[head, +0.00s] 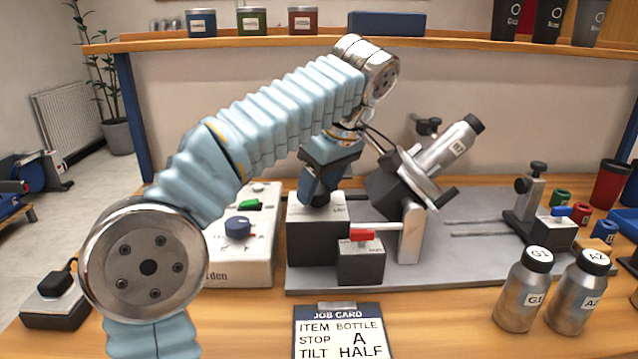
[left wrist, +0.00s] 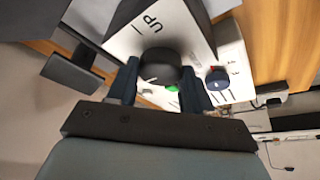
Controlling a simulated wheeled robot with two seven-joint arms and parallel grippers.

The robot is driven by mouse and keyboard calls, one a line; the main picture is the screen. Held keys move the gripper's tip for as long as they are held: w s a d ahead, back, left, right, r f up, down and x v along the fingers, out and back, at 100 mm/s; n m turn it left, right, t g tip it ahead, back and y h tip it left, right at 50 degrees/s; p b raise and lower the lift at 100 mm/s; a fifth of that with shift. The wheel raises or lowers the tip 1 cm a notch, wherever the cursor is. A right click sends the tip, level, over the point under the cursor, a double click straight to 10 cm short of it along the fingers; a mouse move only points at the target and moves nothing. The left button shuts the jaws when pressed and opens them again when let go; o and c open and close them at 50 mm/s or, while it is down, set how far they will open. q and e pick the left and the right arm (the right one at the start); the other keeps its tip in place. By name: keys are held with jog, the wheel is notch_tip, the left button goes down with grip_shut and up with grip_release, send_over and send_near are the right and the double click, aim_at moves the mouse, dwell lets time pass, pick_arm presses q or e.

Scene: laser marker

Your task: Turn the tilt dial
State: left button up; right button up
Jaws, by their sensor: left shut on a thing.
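The tilt dial (left wrist: 160,66) is a black round knob on the white top face of a dark block (head: 318,235), with "UP" printed beside it. My left gripper (head: 318,195) comes down on it from above. In the left wrist view the gripper (left wrist: 160,88) has a finger on each side of the dial and is shut on it. In the head view the fingers mostly hide the dial. A silver bottle (head: 452,145) with a black cap lies tilted in the dark cradle (head: 392,190) right of the block. My right gripper is not in view.
A red switch (head: 362,235) sits on a small box before the block. A white control box (head: 240,262) with a blue knob (head: 238,227) and green switch stands left. The job card (head: 338,335) reads TILT HALF. Bottles G1 (head: 525,292) and A2 (head: 582,292) stand front right.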

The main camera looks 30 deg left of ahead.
pick_arm(q)
jog(key=shift+n, duration=0.3)
jog(key=o, duration=1)
